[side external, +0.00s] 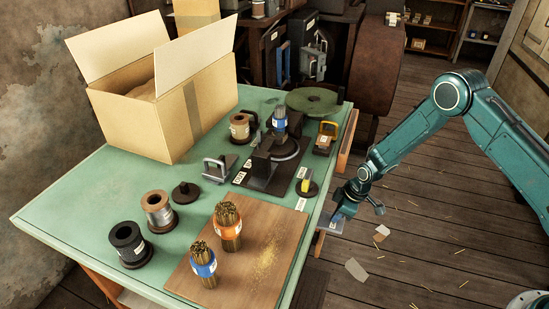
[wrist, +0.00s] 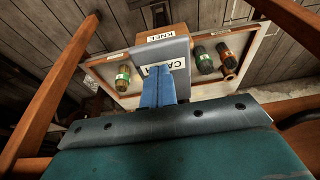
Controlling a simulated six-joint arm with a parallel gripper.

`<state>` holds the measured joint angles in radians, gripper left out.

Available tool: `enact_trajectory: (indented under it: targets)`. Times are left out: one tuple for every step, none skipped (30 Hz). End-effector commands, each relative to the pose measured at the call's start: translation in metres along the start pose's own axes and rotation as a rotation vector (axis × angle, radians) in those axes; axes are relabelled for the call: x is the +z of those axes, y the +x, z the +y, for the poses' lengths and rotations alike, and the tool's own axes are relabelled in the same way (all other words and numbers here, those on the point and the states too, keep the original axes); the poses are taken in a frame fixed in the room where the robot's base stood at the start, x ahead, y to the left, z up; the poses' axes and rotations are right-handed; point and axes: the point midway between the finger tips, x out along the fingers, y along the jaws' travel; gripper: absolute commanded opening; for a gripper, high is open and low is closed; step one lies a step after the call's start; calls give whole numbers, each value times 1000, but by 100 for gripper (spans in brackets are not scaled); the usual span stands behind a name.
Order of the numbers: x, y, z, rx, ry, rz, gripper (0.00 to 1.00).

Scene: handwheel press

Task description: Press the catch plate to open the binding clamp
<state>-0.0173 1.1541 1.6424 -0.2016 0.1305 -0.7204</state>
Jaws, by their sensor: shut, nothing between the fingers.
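The catch plate (wrist: 178,50) is a grey plate with a white label starting "CA", beyond the front edge of the bench; in the side view it shows as a small grey plate (side external: 327,225) below the bench top. My gripper (wrist: 157,72) is shut and empty, its blue fingers over the plate and covering part of the label. In the side view my gripper (side external: 338,215) is low beside the bench edge, at the plate. I cannot tell whether the tips touch it. The binding clamp (side external: 262,168) is a dark fixture on the bench; its jaw state is unclear.
A blue-banded bundle (side external: 280,122) stands at the clamp. Two banded bundles stand on a wooden board (side external: 255,245). Spools and a cardboard box (side external: 165,120) are on the green bench (side external: 90,205). A tray (wrist: 270,50) with several rolls lies below the plate.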

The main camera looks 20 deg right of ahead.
Motion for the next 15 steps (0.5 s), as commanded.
enact_trajectory:
  targets:
    - [3, 4, -1, 0, 0, -4, 0]
    - [3, 4, -1, 0, 0, -4, 0]
    - [2, 4, -1, 0, 0, -4, 0]
    - [2, 3, -1, 0, 0, -4, 0]
    - [2, 2, -1, 0, 0, -4, 0]
    - [2, 1, -1, 1, 0, -4, 0]
    - [1, 0, -1, 1, 0, -4, 0]
    - [1, -2, -1, 1, 0, -3, 0]
    - [0, -4, -1, 0, 0, -3, 0]
    - [0, -6, -1, 0, 0, -3, 0]
    - [-1, -8, -1, 0, 0, -3, 0]
    - [-2, -12, -1, 0, 0, -3, 0]
    - [-3, -15, -1, 0, 0, -2, 0]
    - [-5, -18, -1, 1, 0, -1, 0]
    - [-6, -23, 0, 1, 0, -1, 0]
